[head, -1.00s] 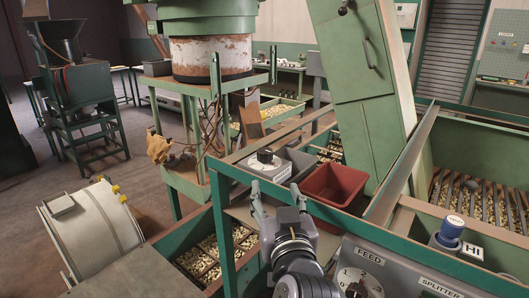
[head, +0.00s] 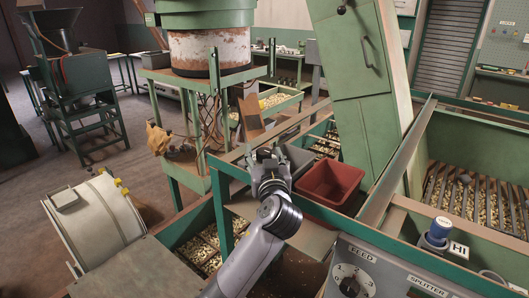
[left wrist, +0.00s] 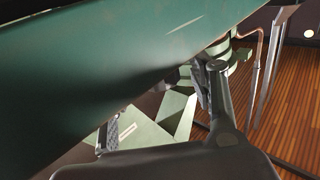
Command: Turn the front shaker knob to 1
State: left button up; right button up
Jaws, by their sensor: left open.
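My left gripper (head: 265,156) is open in the head view, with its fingers pointing away over the front corner of the green frame. It stands in front of the small grey box that carries a black knob and a pale label, and hides most of it. The knob's setting cannot be read, and I cannot tell whether the fingers touch it. In the left wrist view, the fingers of my left gripper (left wrist: 160,100) are spread apart below a large green beam (left wrist: 120,45). No knob can be made out there. My right gripper is out of view.
A red bin (head: 331,183) and a grey bin (head: 297,160) stand close to the right of the gripper. A tall green chute (head: 365,90) rises behind.

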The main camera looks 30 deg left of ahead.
pick_arm(q)
jog(key=shift+w, duration=0.1)
jog(key=shift+c, duration=0.2)
jog(key=c, duration=1.1)
